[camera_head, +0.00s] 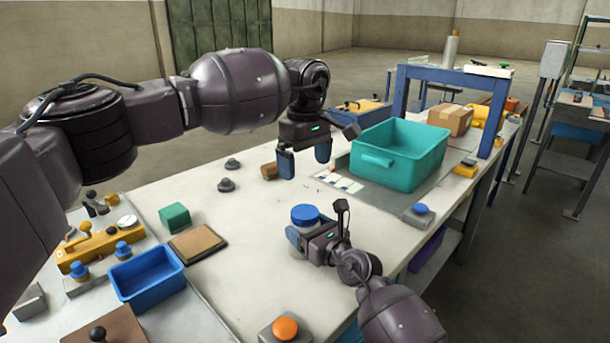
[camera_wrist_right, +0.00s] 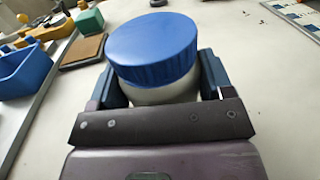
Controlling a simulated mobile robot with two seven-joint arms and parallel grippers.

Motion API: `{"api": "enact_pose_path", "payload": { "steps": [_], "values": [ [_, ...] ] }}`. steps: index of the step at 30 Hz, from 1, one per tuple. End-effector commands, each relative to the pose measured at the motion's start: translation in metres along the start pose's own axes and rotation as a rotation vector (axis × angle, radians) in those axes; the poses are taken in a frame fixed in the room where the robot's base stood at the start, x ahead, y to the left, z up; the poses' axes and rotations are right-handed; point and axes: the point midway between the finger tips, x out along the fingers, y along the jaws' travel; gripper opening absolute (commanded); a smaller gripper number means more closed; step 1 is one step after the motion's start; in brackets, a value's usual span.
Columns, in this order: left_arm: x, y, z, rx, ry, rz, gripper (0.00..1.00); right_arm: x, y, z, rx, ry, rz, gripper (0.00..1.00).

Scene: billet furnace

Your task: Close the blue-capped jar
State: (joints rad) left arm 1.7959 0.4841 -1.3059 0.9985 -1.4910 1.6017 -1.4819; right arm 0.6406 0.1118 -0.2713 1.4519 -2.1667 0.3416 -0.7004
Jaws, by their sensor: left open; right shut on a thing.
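The jar with a blue cap (camera_head: 305,214) stands on the white table near its front right side. In the right wrist view the blue cap (camera_wrist_right: 152,45) sits on top of the pale jar body (camera_wrist_right: 165,92), looking slightly tilted; I cannot tell whether it is tight. My right gripper (camera_head: 305,238) is shut around the jar body below the cap, with one finger on each side. My left gripper (camera_head: 304,160) is open and empty above the table, behind the jar and higher than it.
A teal bin (camera_head: 400,155) stands at the right, behind the jar. A blue tray (camera_head: 147,276), a brown pad (camera_head: 198,244) and a green block (camera_head: 175,216) lie to the left. An orange button (camera_head: 285,329) is at the front.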

Motion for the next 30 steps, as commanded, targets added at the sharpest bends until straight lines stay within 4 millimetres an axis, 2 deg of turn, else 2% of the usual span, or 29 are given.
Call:
{"api": "enact_pose_path", "payload": {
  "steps": [10, 11, 15, 24, 30],
  "values": [
    [-0.003, 0.000, 0.000, -0.001, 0.000, -0.001, 0.96, 0.000, 0.000, -0.001, 0.001, 0.001, 0.000, 0.07],
    [-0.003, 0.000, 0.000, -0.001, 0.000, -0.001, 0.96, 0.000, 0.000, 0.000, 0.001, 0.000, 0.000, 0.77],
    [-0.003, 0.000, 0.000, -0.001, 0.000, -0.001, 0.96, 0.000, 0.000, 0.000, 0.001, 0.000, 0.000, 0.98],
    [-0.005, 0.000, 0.000, -0.001, 0.002, 0.001, 0.96, -0.002, 0.000, 0.000, 0.000, 0.000, 0.000, 1.00],
    [-0.022, -0.002, 0.002, -0.001, 0.013, 0.012, 0.96, -0.023, -0.001, 0.003, -0.002, -0.001, -0.001, 1.00]
  ]
}}
